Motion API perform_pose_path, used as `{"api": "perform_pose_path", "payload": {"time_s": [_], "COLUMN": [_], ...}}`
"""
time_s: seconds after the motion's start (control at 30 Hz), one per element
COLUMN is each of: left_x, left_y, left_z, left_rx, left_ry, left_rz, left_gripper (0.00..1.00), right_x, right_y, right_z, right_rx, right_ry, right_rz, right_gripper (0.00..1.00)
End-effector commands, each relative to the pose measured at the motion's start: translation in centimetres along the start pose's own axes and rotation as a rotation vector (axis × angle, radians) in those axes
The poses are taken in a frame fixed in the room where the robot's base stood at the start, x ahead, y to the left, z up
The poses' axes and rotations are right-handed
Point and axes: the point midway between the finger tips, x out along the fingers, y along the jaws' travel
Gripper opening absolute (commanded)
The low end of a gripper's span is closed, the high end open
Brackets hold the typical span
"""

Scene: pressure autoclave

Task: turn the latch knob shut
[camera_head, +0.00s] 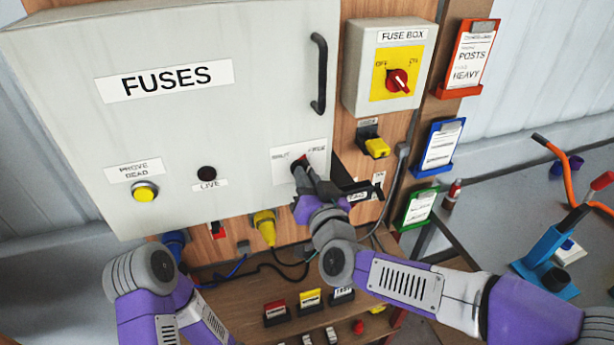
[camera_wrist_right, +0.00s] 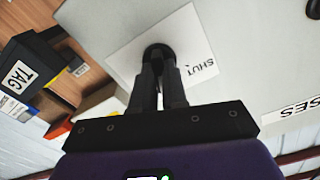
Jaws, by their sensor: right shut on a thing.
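The latch knob (camera_wrist_right: 158,52) is small, round and dark, on a white plate (camera_head: 283,172) marked SHUT and FREE. The plate is on the lower right of the grey FUSES cabinet door (camera_head: 210,110). My right gripper (camera_head: 302,176) is shut on the knob, its two fingers (camera_wrist_right: 158,75) on either side of it. The gripper hides most of the knob in the head view; a bit of red shows at its top. I cannot read which word the knob points to. My left arm shows at the lower left, but its gripper is out of view.
A black door handle (camera_head: 319,74) is above the knob. A fuse box (camera_head: 390,66) with a red switch is at the upper right. A yellow plug (camera_head: 264,227) and cables hang below the door. Several tagged blocks lie on the shelf (camera_head: 232,305) below.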

Motion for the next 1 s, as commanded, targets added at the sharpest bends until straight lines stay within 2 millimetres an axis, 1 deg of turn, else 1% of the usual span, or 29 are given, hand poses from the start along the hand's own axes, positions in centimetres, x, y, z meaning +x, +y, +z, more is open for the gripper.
{"api": "perform_pose_path", "payload": {"time_s": [0.7, 1.0], "left_x": [-2.0, -2.8], "left_y": [0.8, 1.0], "left_z": [0.1, 0.1], "left_rx": [0.0, 0.0], "left_ry": [0.0, 0.0], "left_rz": [0.0, 0.0], "left_gripper": [0.0, 0.0], "right_x": [0.0, 0.0], "right_y": [-0.3, -0.3], "right_z": [0.1, 0.1], "right_rx": [-0.682, -0.938], "right_ry": [-0.003, -0.002], "right_rz": [-0.002, -0.001], "right_gripper": [0.0, 0.0]}}
